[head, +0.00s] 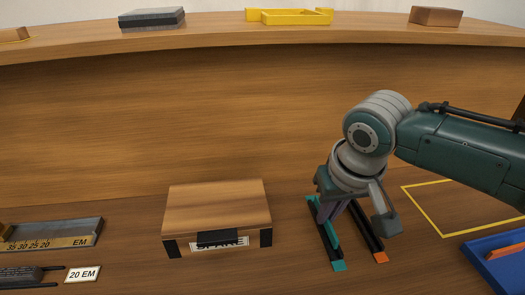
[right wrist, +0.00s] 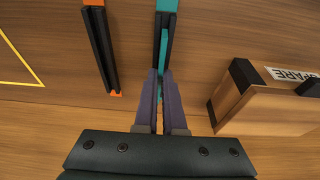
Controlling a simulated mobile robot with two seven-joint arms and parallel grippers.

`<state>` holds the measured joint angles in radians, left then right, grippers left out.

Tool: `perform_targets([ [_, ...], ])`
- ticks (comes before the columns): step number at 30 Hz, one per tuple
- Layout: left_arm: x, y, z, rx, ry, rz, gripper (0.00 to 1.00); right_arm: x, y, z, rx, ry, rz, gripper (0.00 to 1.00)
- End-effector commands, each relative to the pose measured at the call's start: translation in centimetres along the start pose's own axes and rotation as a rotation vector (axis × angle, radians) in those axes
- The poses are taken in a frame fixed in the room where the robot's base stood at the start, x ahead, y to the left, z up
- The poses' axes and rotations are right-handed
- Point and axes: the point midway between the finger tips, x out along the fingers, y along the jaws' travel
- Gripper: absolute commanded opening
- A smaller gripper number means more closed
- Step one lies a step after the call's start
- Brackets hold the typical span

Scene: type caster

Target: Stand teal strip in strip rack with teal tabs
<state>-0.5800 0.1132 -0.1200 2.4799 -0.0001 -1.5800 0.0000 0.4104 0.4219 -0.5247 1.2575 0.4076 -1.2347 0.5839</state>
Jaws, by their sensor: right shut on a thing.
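The teal strip (right wrist: 163,48) is thin and stands on edge between the fingertips of my right gripper (right wrist: 160,75), which is shut on it. The strip rack with teal tabs (right wrist: 170,40) is a narrow dark channel with a teal tab at its end. The strip lines up along this channel; whether it rests on the bottom I cannot tell. In the head view my right gripper (head: 328,208) is low over the far part of this rack (head: 334,258), and the teal strip (head: 332,232) shows in front of the fingers. My left gripper is not in view.
A similar dark rack with orange tabs (head: 372,240) lies close on the right. A wooden box labelled SPARE (head: 215,205) stands to the left. A blue tray (head: 485,255) and a yellow outline (head: 425,215) are at right. A grey type tray (head: 75,233) is far left.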

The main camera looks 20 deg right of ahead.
Motion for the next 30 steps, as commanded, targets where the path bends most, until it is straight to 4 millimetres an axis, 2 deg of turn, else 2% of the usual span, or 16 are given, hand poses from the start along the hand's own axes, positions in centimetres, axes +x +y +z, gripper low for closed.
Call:
perform_targets([
  [23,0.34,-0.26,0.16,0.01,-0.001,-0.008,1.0,0.65,0.0,0.15,0.001,0.001,0.0,0.0],
  [24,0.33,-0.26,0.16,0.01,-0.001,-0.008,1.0,0.64,0.01,0.14,0.001,0.001,0.0,0.09],
  [30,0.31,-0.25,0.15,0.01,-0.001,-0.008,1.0,0.63,0.0,0.15,0.0,0.001,0.0,0.31],
])
